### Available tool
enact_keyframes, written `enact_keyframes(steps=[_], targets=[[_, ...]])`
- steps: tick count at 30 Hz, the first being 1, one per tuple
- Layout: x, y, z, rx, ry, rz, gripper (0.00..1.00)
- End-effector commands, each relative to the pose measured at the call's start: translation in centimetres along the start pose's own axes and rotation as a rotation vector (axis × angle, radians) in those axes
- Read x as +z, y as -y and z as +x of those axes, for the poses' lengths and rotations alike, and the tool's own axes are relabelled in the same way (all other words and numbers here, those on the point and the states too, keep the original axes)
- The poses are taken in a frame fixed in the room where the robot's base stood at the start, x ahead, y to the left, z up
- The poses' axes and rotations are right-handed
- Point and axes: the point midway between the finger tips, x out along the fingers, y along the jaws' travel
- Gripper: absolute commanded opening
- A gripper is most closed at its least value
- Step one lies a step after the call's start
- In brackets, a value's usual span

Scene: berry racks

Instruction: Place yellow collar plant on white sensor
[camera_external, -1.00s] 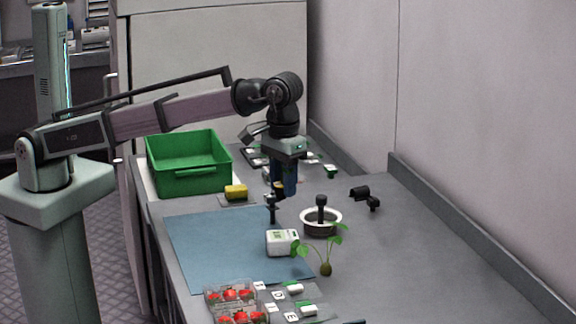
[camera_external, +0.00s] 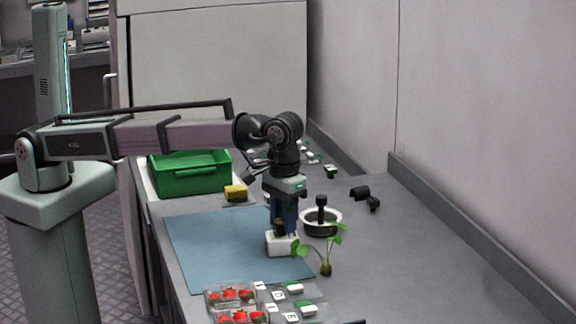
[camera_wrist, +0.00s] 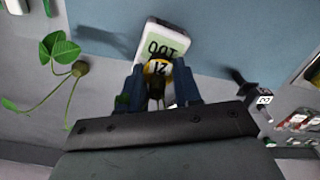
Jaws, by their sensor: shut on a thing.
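The white sensor (camera_external: 279,246) stands on the blue mat, directly under my gripper (camera_external: 282,226). My gripper (camera_wrist: 159,90) is shut on a small dark thing with a yellow numbered band, which I take to be the yellow collar plant (camera_wrist: 157,68). Most of it is hidden between the fingers. It is over the sensor's near part; I cannot tell whether it touches the sensor.
A loose green plant with a round base (camera_external: 326,269) lies just right of the sensor. A white-rimmed bowl (camera_external: 335,215) is behind it. The blue mat (camera_external: 205,245) is clear at left. Strawberry punnets (camera_external: 230,297) and white tags are in front; a green crate (camera_external: 190,180) is behind.

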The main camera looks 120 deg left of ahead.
Motion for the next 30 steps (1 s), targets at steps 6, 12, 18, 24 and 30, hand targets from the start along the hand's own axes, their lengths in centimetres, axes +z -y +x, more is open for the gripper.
enact_keyframes(steps=[6, 12, 18, 24, 30], targets=[[0.0, 0.0, 0.2, 0.0, 0.0, 0.0, 0.39], [0.0, 0.0, 0.2, 0.0, 0.0, 0.0, 0.58], [0.0, 0.0, 0.2, 0.0, 0.0, 0.0, 0.59], [0.0, -0.1, -0.7, 0.001, -0.001, 0.0, 0.59], [-0.1, -0.2, -3.8, 0.003, -0.001, 0.0, 0.59]])
